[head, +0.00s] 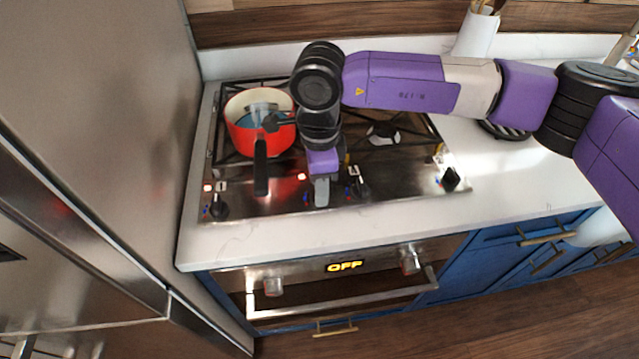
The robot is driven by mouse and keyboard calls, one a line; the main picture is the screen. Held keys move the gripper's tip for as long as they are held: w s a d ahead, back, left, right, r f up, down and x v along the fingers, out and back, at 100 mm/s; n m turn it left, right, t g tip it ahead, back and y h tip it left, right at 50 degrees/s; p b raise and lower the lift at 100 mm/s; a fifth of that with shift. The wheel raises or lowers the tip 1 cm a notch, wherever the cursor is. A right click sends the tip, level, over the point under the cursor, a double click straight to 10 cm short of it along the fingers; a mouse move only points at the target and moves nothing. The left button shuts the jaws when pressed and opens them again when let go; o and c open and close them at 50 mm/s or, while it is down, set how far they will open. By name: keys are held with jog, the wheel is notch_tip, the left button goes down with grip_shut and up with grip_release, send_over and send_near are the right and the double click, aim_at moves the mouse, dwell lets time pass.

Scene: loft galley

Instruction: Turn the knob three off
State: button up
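The steel cooktop (270,203) has a row of black knobs along its front edge. One knob (218,208) is at the far left, one (358,186) is right of the middle, and one (451,179) is at the far right. My gripper (321,194) points down over the front strip, just left of the middle-right knob. It hides part of the strip, and any knob there is covered. I cannot tell whether its fingers are apart or touch anything. Small red lights show near the far-left knob and left of my gripper. The knob numbers are too small to read.
A red pot (243,138) with a dark handle (261,171) sits on the left burners, its handle reaching toward the front knobs. An oven (345,290) below shows "OFF". A steel fridge (100,130) stands close on the left. The right counter (510,180) has free room.

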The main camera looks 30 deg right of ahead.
jog(key=o, duration=0.4)
jog(key=shift+r+b, duration=0.7)
jog(key=shift+r, duration=3.25)
